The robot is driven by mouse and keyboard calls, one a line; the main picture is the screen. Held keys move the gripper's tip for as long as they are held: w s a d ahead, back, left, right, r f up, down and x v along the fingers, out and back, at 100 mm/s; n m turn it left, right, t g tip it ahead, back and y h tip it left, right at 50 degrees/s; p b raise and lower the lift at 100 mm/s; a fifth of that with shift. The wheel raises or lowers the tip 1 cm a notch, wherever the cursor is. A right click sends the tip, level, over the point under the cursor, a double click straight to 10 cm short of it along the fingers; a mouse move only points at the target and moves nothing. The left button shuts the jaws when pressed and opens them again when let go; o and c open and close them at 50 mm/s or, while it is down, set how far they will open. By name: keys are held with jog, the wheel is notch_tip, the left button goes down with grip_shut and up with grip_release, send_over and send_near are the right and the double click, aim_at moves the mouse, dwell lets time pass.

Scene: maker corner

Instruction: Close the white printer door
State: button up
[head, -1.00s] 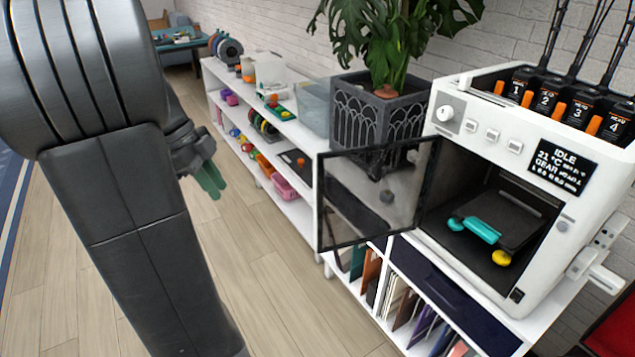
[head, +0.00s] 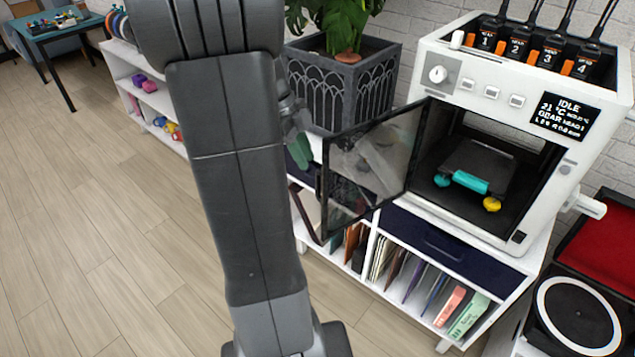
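The white printer (head: 480,85) stands on a white cabinet at the right of the head view. Its dark-framed glass door (head: 372,170) is open, hinged at the left of the opening and swung out toward the floor side. Inside are a dark print bed (head: 485,165), a teal printed part (head: 469,182) and a yellow one (head: 491,204). My gripper (head: 299,140), with green fingertips, shows just left of the door's outer edge, partly hidden behind my arm. I cannot tell whether it touches the door or how far its fingers are apart.
A plant in a dark grey pot (head: 340,80) stands left of the printer, behind my gripper. Books fill the cabinet (head: 400,285) below. A record player (head: 577,312) is at the lower right. Wooden floor (head: 110,240) is free at the left.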

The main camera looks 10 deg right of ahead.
aim_at(318, 194)
jog(key=x, duration=0.8)
jog(key=shift+s+d+f, duration=0.15)
jog(key=shift+f, duration=0.2)
grip_shut()
